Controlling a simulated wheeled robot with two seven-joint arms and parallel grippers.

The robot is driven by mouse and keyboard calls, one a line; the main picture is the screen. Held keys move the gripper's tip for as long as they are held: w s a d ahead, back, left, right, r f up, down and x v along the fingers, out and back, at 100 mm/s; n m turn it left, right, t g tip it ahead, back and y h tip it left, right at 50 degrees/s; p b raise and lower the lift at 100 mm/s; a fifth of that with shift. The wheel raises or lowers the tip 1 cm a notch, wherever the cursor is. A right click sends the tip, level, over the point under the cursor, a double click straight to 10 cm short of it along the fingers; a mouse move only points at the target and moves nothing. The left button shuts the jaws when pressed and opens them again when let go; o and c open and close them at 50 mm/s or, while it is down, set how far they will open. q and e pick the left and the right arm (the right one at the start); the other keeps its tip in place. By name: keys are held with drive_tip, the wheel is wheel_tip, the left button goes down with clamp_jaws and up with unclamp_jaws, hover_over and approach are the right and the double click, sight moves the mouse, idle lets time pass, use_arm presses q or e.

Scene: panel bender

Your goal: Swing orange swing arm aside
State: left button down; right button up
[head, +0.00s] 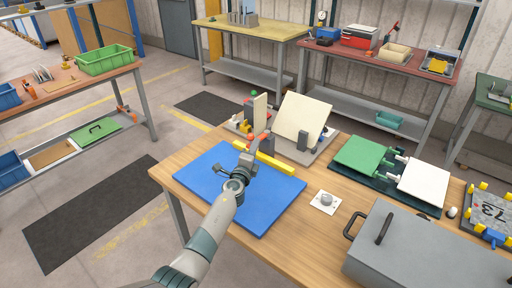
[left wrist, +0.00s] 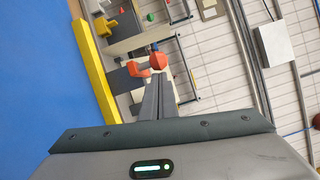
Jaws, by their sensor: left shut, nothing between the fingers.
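The panel bender (head: 303,118) stands at the back of the wooden table, with a cream panel and small orange-red parts. The orange swing arm (head: 250,137) is small and partly hidden near my left gripper (head: 256,146). In the left wrist view an orange piece (left wrist: 138,70) lies just left of the fingertips, and a red-orange knob (left wrist: 158,61) sits just past them. My left gripper's fingers (left wrist: 163,82) are shut and empty. I cannot tell whether they touch the orange parts. My right gripper is not in view.
A yellow bar (head: 262,157) lies at the back edge of the blue mat (head: 220,190), below my left arm. A white plate with a grey knob (head: 325,201), green and white panels (head: 360,155) and a grey lidded box (head: 420,255) stand to the right.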

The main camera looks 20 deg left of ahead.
use_arm(q)
drive_tip(key=shift+a+m+h+b, duration=0.3)
drive_tip(key=shift+m+h+b, duration=0.15)
drive_tip(key=shift+h, duration=0.35)
